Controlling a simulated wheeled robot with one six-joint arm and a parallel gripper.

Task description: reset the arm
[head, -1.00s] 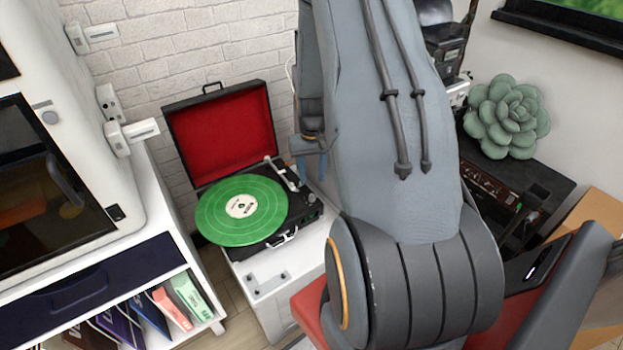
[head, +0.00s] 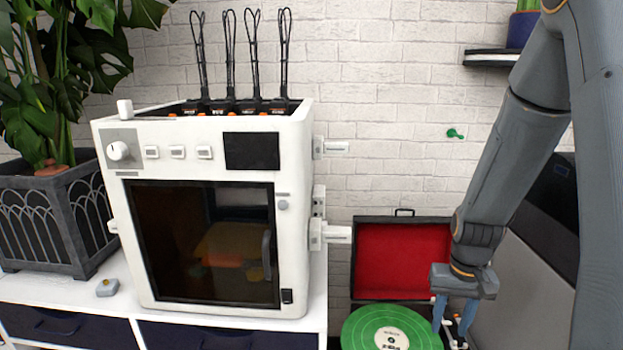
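My arm comes down from the upper right in the head view. My gripper (head: 453,317) points downward at its end, with two blue fingers spread apart and no object clearly held between them. It shows in front of the record player (head: 402,262), which has an open black case with a red lining. A green record (head: 385,332) lies on the player, cut off by the bottom edge. The gripper's fingers overlap the record's right side in the picture; I cannot tell the height between them.
A white box-shaped machine (head: 215,155) with a dark glass door stands on a white cabinet (head: 318,300) at left. A potted plant (head: 45,225) is at far left. A small shelf (head: 492,58) and a green knob (head: 455,134) are on the brick wall.

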